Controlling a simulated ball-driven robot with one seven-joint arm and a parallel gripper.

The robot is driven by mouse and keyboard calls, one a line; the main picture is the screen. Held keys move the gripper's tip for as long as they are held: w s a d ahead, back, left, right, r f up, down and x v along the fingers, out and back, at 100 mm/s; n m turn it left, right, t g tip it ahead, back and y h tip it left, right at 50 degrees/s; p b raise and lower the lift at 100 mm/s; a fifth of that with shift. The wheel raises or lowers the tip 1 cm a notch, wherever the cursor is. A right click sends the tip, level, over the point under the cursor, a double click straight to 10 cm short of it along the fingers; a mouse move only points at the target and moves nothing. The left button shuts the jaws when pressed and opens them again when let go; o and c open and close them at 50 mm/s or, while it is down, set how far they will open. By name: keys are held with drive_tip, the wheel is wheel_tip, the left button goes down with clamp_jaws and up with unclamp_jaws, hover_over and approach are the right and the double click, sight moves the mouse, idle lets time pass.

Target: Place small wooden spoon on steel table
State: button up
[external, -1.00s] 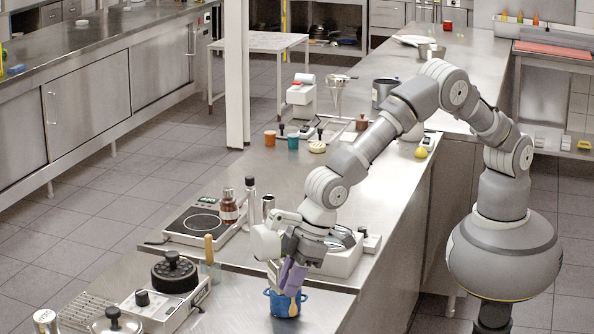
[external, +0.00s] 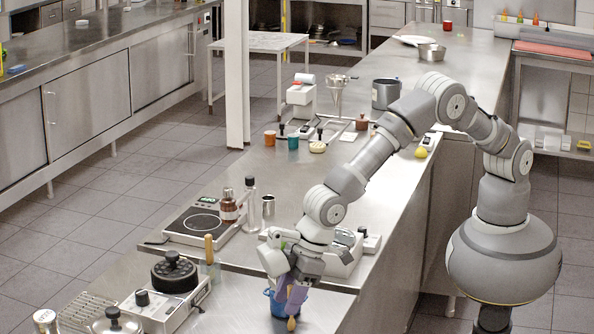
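My gripper (external: 296,296) is low over the near end of the steel table (external: 240,290), in front of the blue pot (external: 279,303). A small tan spoon (external: 291,323) points down below the purple part at my gripper's end, its rounded end lowest. My gripper appears shut on this spoon, though the fingers are small and partly hidden. The pot is partly covered by my gripper. I cannot tell whether the spoon touches the table or the pot.
Bare steel lies between the glass and blue pot.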

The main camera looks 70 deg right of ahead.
drive_tip(key=p+v, duration=0.2)
drive_tip(key=v, duration=1)
drive_tip(key=shift+r+p, duration=0.2)
drive_tip(key=shift+p, duration=0.1)
drive_tip(key=shift+w, duration=0.15)
